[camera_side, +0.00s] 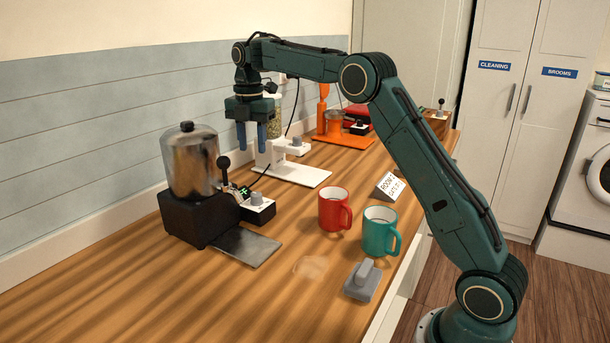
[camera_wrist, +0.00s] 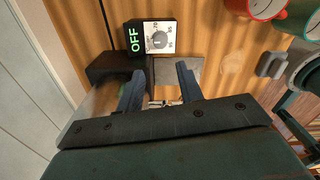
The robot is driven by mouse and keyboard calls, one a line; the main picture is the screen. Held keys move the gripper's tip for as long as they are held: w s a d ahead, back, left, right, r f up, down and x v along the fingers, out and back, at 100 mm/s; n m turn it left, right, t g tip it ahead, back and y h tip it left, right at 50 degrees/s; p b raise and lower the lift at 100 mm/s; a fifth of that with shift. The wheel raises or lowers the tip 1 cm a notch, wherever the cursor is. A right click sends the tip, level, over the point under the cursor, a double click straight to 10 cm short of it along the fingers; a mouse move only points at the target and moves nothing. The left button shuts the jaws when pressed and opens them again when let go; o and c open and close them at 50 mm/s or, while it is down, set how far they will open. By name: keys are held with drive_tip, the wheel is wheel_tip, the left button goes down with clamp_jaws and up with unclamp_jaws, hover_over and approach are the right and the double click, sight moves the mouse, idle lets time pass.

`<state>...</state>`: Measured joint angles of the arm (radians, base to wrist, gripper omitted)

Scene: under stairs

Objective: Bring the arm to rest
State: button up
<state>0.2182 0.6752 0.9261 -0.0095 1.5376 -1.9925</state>
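My gripper (camera_side: 252,146) hangs from the raised, bent arm and points down above the back of the wooden worktop (camera_side: 130,290). Its two blue fingers are apart with nothing between them. In the side view it is behind and right of a black-based machine (camera_side: 190,216) with a metallic jar (camera_side: 190,160), in front of the white stand (camera_side: 300,172). In the wrist view the gripper (camera_wrist: 158,78) also shows open, with a dial box (camera_wrist: 160,38) and a lit OFF display (camera_wrist: 135,38) beyond the fingers.
A red mug (camera_side: 332,208), a teal mug (camera_side: 378,235) and a grey block with a handle (camera_side: 362,281) stand near the front edge. An orange stand (camera_side: 343,141) is farther back. The left front of the worktop is clear.

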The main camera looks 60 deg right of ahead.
drive_tip(key=shift+r, duration=0.1)
idle(0.3)
drive_tip(key=s+a+r+m+t, duration=0.1)
drive_tip(key=s+a+r+m, duration=0.35)
drive_tip(key=s, duration=0.45)
drive_tip(key=s+a+r+m+t, duration=0.2)
drive_tip(key=s+a+r+m, duration=0.3)
drive_tip(key=s, duration=0.4)
drive_tip(key=s+a+f+m+t, duration=0.1)
drive_tip(key=s+f+m, duration=0.4)
drive_tip(key=s, duration=0.4)
drive_tip(key=s+a+f+m+t, duration=0.1)
drive_tip(key=s+f+m, duration=0.4)
drive_tip(key=s, duration=0.5)
drive_tip(key=shift+s+a+m+t, duration=0.2)
drive_tip(key=shift+a+m+t, duration=0.15)
drive_tip(key=shift+m, duration=0.1)
